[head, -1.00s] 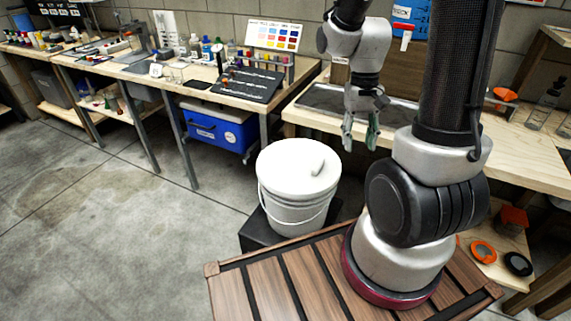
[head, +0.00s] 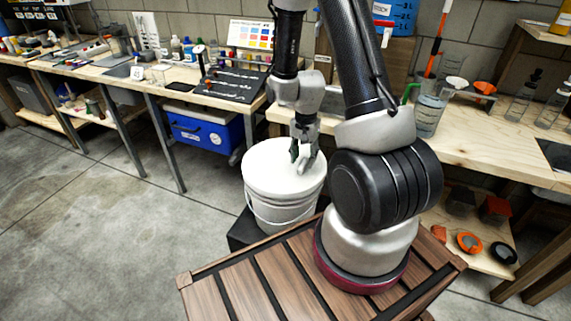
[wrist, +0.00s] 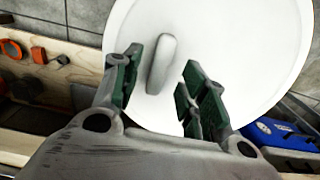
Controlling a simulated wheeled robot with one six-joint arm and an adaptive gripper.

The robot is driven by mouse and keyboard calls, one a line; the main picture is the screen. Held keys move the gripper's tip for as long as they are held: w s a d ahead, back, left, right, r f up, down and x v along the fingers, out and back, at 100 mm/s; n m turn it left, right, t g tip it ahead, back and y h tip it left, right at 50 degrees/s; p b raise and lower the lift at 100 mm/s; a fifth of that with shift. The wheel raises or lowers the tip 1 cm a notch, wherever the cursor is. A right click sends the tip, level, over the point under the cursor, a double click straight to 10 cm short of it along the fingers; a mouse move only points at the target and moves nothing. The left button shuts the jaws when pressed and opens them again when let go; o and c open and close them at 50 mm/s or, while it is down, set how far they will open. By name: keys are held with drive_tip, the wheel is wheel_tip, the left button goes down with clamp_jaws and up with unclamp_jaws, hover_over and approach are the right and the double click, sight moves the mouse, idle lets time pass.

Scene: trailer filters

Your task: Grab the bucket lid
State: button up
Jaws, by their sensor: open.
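The white bucket lid (head: 270,163) lies on top of the white bucket (head: 281,211) in the head view. In the wrist view the round lid (wrist: 235,50) fills much of the picture, with its raised oblong handle (wrist: 161,64) near the middle. My gripper (head: 303,160) is above the right part of the lid, pointing down. In the wrist view my open gripper (wrist: 155,88) has its green-padded fingers on either side of the handle, with gaps to both. Whether the fingertips touch the lid is not clear.
The bucket stands on a black block (head: 243,230) beside my wooden-slatted base. A workbench (head: 500,145) with a bottle, funnels and cylinders is at right. A bench with a blue cooler (head: 205,132) under it stands behind. The floor (head: 90,230) at left is clear.

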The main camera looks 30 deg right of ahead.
drive_tip(key=shift+f, duration=0.95)
clamp_jaws()
